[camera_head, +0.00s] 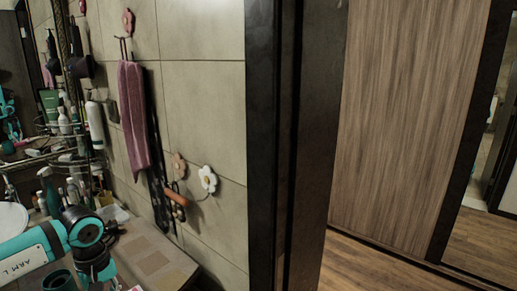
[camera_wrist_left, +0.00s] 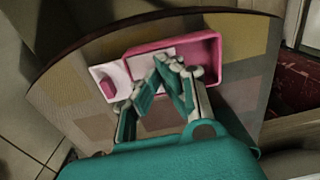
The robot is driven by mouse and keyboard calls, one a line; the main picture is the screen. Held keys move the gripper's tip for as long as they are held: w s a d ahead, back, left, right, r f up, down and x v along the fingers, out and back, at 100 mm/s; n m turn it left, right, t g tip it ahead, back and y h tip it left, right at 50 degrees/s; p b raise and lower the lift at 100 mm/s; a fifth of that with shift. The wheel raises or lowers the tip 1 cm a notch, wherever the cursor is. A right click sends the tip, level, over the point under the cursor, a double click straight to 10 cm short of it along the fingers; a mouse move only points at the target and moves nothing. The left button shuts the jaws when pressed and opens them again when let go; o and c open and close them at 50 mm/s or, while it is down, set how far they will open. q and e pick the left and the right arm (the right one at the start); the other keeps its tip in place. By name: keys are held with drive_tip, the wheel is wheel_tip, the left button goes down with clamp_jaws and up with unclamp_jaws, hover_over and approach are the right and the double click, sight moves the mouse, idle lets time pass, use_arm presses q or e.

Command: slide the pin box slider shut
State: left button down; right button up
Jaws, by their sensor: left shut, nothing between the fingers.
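The pin box (camera_wrist_left: 212,48) is a pink, open-topped box on the patchwork counter top in the left wrist view. Its slider (camera_wrist_left: 99,72) is a pale panel with a pink knob (camera_wrist_left: 108,88), sticking out beyond the box's left end. My left gripper (camera_wrist_left: 170,62) is shut and empty, with its fingertips over the front of the box, right of the knob. The fingers hide part of the box and slider; I cannot tell if they touch it. In the head view my left arm reaches over the counter, but the fingers are not clear. My right gripper is not in view.
The counter (camera_head: 150,258) carries bottles and a white basin (camera_head: 12,218) at the left. A tiled wall with a pink towel (camera_head: 133,115) and flower hooks stands behind. A dark door frame (camera_head: 290,150) is at the right. The counter around the box is mostly clear.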

use_arm(q)
drive_tip(key=shift+s+a+f, duration=0.1)
drive_tip(key=shift+s+a, duration=0.15)
drive_tip(key=shift+s, duration=0.1)
idle(0.3)
drive_tip(key=shift+s+a, duration=0.3)
drive_tip(key=shift+a, duration=0.05)
drive_tip(key=shift+s+a, duration=0.1)
drive_tip(key=shift+a, duration=0.05)
idle(0.3)
drive_tip(key=shift+s+a+b, duration=0.25)
drive_tip(key=shift+s+b, duration=0.05)
drive_tip(key=shift+s+a, duration=0.15)
idle(0.4)
drive_tip(key=shift+s+a, duration=0.25)
drive_tip(key=shift+s, duration=0.05)
drive_tip(key=shift+s+a, duration=0.2)
idle(0.4)
